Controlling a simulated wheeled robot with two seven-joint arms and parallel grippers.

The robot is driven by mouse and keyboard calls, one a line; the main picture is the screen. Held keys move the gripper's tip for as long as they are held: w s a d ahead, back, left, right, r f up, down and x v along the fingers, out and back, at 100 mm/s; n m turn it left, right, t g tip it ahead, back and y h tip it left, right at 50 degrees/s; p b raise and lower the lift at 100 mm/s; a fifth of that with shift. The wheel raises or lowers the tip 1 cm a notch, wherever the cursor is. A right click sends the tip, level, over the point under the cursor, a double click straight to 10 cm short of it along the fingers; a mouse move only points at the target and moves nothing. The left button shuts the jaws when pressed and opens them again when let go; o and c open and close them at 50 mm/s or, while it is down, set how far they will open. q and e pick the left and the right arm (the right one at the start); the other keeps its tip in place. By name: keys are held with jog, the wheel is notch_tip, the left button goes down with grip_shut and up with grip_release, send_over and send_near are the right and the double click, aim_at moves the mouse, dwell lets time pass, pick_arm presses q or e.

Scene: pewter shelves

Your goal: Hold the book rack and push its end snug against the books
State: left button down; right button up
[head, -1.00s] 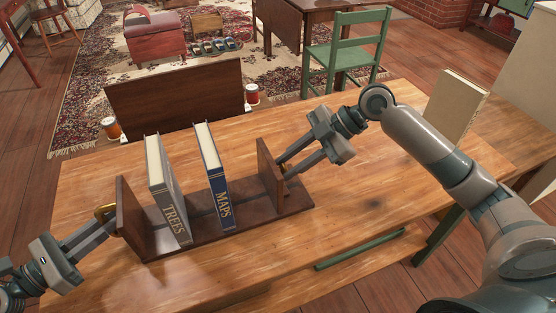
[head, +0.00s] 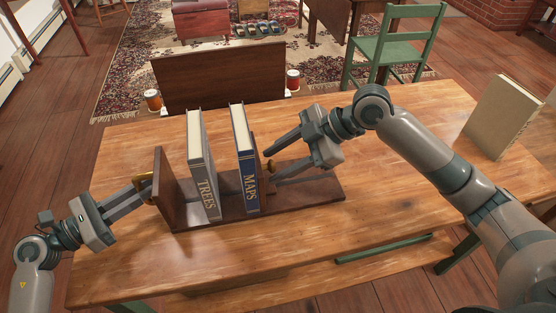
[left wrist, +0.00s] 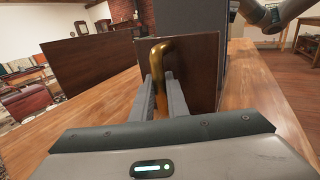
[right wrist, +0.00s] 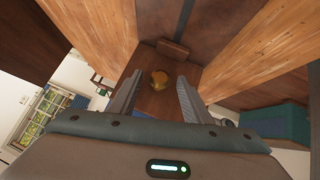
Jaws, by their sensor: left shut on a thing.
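My left gripper (head: 146,186) is shut on the brass handle (left wrist: 160,62) of the rack's left end (head: 170,190). The right end panel (head: 259,158) stands close to MAPS, mostly hidden behind it; contact cannot be told. My right gripper (head: 272,164) is open, its fingers either side of the panel's brass knob (right wrist: 160,78) and apart from it.
A tan book (head: 500,115) stands at the table's right. The wooden table (head: 380,210) is clear in front of the rack. A dark wooden panel (head: 225,75) stands behind the table, with a green chair (head: 400,45) beyond.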

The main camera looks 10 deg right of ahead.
jog(key=shift+d+r, duration=0.1)
jog(key=v, duration=1.1)
jog(key=shift+d+r, duration=0.2)
jog(key=shift+d, duration=0.1)
jog(key=shift+c, duration=0.2)
